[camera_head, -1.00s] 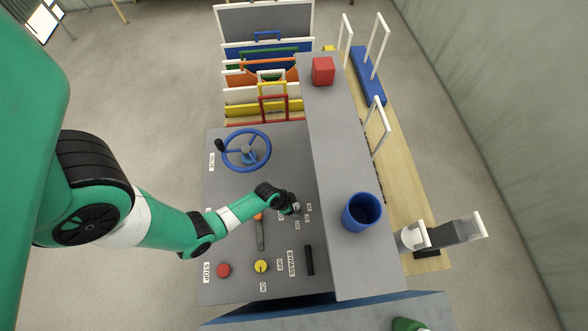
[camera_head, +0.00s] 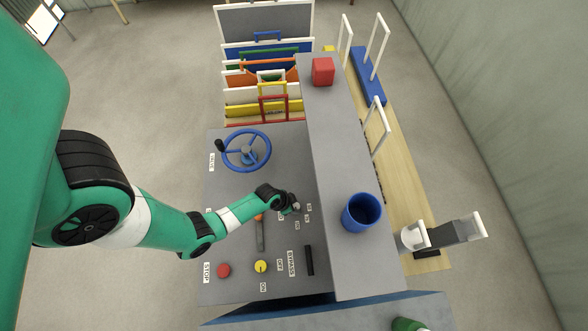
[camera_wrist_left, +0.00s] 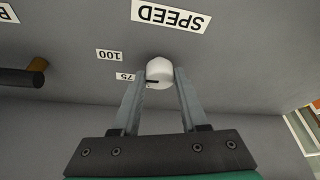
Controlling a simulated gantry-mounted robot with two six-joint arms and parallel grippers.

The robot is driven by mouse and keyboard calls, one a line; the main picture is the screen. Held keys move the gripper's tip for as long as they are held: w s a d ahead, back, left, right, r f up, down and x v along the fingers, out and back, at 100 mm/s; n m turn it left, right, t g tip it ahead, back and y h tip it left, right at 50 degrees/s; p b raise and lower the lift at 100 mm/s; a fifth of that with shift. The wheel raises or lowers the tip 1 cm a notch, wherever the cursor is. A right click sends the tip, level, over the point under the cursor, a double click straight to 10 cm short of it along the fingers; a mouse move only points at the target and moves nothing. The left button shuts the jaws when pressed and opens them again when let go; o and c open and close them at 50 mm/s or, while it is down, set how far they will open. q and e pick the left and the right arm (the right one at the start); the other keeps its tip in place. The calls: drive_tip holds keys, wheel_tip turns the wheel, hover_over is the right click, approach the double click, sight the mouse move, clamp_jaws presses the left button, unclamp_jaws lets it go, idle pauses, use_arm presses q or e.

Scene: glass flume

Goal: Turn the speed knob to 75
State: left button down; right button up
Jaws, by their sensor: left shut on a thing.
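The white speed knob (camera_wrist_left: 160,71) sits on the grey panel below the "SPEED" label (camera_wrist_left: 171,15) in the left wrist view. My left gripper (camera_wrist_left: 161,76) is shut on the knob, with one finger on each side. The knob's short black mark shows on its lower left, on the side of the "75" label (camera_wrist_left: 124,77). The "100" label (camera_wrist_left: 109,55) is a little higher to the left. Other scale labels are hidden in this view. In the head view, my left gripper (camera_head: 295,207) reaches the panel and mostly hides the knob. My right gripper is out of view.
The panel also carries a blue valve wheel (camera_head: 246,150), a red stop button (camera_head: 223,270), a yellow knob (camera_head: 261,267), a lever with an orange end (camera_head: 260,234) and a black handle (camera_head: 309,260). A blue cup (camera_head: 362,212) and red block (camera_head: 323,71) stand on the grey ledge.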

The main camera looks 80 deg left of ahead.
use_arm(q)
drive_tip(key=shift+d+n+g+y, duration=0.1)
drive_tip(key=shift+n+g+y, duration=0.25)
drive_tip(key=shift+n, duration=0.85)
drive_tip(key=shift+n+y, duration=0.35)
drive_tip(key=shift+n, duration=0.45)
drive_tip(key=shift+w+d+n+g+y+b, duration=0.1)
drive_tip(key=shift+n+g+y+b, duration=0.4)
drive_tip(key=shift+n, duration=1.7)
drive_tip(key=shift+c, duration=2.2)
unclamp_jaws()
